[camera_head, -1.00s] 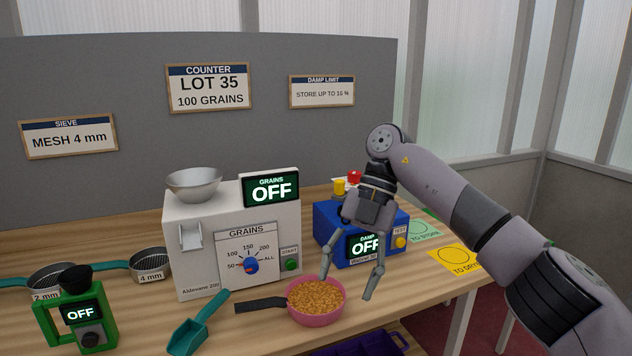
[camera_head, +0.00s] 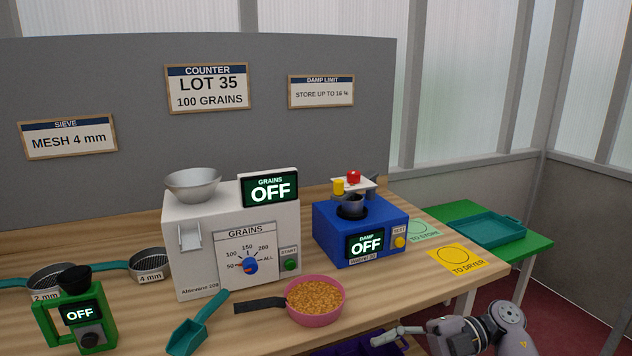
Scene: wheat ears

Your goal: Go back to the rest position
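My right gripper (camera_head: 402,335) is low at the bottom of the head view, in front of the table's edge and over the purple crate (camera_head: 330,350). One pale finger shows, pointing left; the rest is cut off or hidden, so I cannot tell whether it is open. It is clear of the things on the table. My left gripper is not in view.
On the wooden table stand a grain counter (camera_head: 195,240), a blue damp meter (camera_head: 330,222), a pink bowl of grain (camera_head: 316,318), a teal scoop (camera_head: 184,338), two sieves and a green device (camera_head: 112,325). A green side table (camera_head: 540,243) holds a teal tray (camera_head: 488,232).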

